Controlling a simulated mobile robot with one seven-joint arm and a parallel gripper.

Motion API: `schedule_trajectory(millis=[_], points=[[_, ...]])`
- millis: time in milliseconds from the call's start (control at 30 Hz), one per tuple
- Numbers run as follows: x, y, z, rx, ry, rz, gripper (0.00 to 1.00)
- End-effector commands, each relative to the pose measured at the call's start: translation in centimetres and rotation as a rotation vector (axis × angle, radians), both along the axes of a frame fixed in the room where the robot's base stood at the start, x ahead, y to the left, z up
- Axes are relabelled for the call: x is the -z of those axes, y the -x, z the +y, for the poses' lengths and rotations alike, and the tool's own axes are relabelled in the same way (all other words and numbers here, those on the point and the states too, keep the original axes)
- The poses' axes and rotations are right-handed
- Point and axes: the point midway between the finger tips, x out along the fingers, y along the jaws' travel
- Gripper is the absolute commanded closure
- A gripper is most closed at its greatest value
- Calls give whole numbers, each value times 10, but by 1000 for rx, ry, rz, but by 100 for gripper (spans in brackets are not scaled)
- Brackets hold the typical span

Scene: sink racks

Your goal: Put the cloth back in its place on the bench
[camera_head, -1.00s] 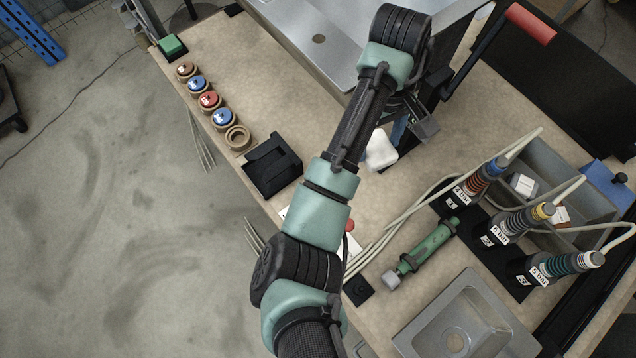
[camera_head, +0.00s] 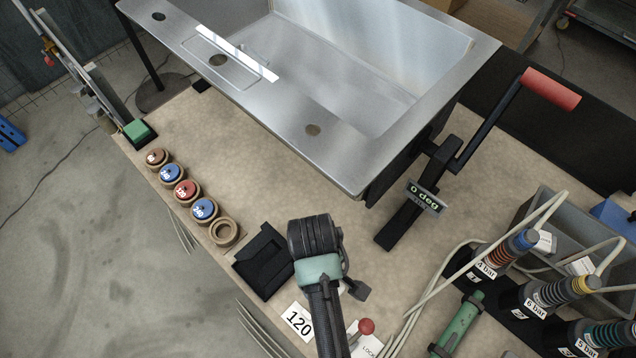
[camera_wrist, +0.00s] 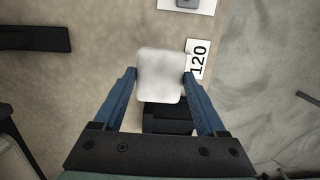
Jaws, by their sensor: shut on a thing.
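The white cloth (camera_wrist: 161,75) is a small pale rounded block in the wrist view. My gripper (camera_wrist: 160,76) has its two blue fingers on either side of the cloth and is shut on it. Below it in the wrist view, a black tray (camera_wrist: 168,118) is partly covered by the cloth. In the head view this black tray (camera_head: 264,262) lies on the bench (camera_head: 300,195) near its front edge, just left of my wrist. The cloth and the fingertips are hidden behind my arm in the head view.
A card marked 120 (camera_head: 298,322) lies by the tray, with a red knob (camera_head: 366,326) nearby. A steel sink (camera_head: 340,80) stands behind. Cables and bar-labelled tools (camera_head: 495,262) are at right.

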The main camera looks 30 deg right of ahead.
Motion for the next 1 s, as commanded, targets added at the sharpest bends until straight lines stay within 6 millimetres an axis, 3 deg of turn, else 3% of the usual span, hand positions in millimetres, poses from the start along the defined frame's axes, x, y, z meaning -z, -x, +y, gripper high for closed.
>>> schedule_trajectory(millis=[200, 600, 1000], points=[[41, 3, 2, 1, -1, 6, 71], [88, 2, 1, 1, 0, 3, 71], [97, 2, 1, 0, 1, 2, 71]])
